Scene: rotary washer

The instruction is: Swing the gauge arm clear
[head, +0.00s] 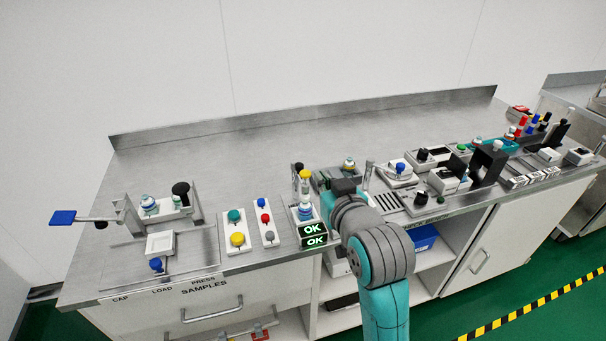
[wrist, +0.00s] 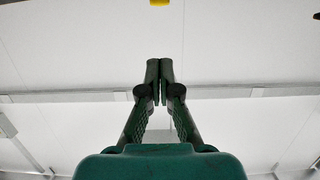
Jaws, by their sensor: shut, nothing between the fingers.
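I cannot tell for sure which part is the gauge arm. One candidate is a grey lever at the far left of the bench, ending in a blue paddle (head: 63,217) that sticks out past the bench's left edge. Another is a yellow-topped post (head: 305,174) with a dark piece beside it, above a blue-and-white part (head: 306,210), just left of my wrist. My gripper (wrist: 160,72) is shut and empty in the wrist view, fingertips together, pointing toward the wall. In the head view my own arm hides most of its fingers.
Blocks, knobs and a slotted tray (head: 388,203) crowd the right side. The back strip of the steel bench (head: 240,160) is clear.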

